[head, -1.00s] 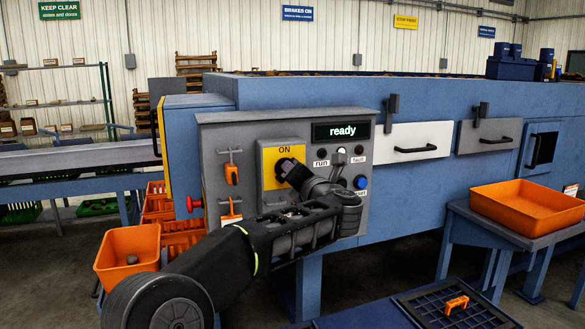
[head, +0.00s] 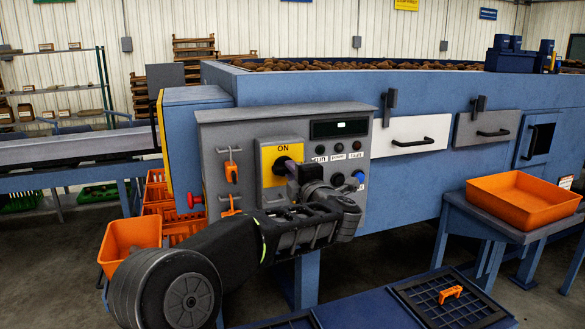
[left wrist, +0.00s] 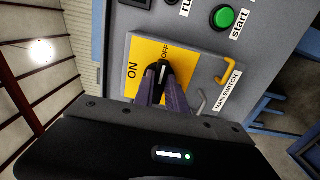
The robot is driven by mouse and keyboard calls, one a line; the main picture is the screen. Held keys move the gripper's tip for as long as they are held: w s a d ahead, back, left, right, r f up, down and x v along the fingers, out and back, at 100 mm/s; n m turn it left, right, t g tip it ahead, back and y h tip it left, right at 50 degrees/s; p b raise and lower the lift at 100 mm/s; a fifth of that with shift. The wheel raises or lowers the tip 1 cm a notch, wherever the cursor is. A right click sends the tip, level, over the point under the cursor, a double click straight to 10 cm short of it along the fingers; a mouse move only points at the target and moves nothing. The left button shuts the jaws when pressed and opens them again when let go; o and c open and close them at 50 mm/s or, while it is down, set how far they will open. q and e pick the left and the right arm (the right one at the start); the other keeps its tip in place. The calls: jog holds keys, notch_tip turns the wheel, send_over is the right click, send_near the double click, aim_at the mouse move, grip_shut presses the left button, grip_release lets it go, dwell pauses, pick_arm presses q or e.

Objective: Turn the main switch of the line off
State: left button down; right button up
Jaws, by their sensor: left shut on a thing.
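The main switch is a black knob (left wrist: 162,70) on a yellow plate (head: 268,176) marked ON, on the grey control panel (head: 221,139). In the left wrist view the plate (left wrist: 140,62) also reads OFF, and the knob's white mark points toward OFF. My left gripper (head: 290,167) is shut on the knob, with a finger on each side of it in the left wrist view (left wrist: 163,84). The fingers and wrist hide much of the knob in the head view. My right gripper is not in view.
A yellow bracket (left wrist: 231,72) sits beside the switch plate, near the MAIN SWITCH label (left wrist: 228,91). Orange locks (head: 231,172) hang at the panel's left, above a red knob (head: 194,200). An orange tray (head: 524,202) stands at right.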

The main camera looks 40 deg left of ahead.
pick_arm(q)
jog(key=shift+f, duration=0.1)
dwell(0.4)
jog(key=c, duration=1.4)
grip_release()
jog(key=shift+o, duration=0.2)
jog(key=b+v, duration=0.2)
jog(key=v, duration=0.5)
jog(key=shift+s+d, duration=0.25)
jog(key=shift+d, duration=0.1)
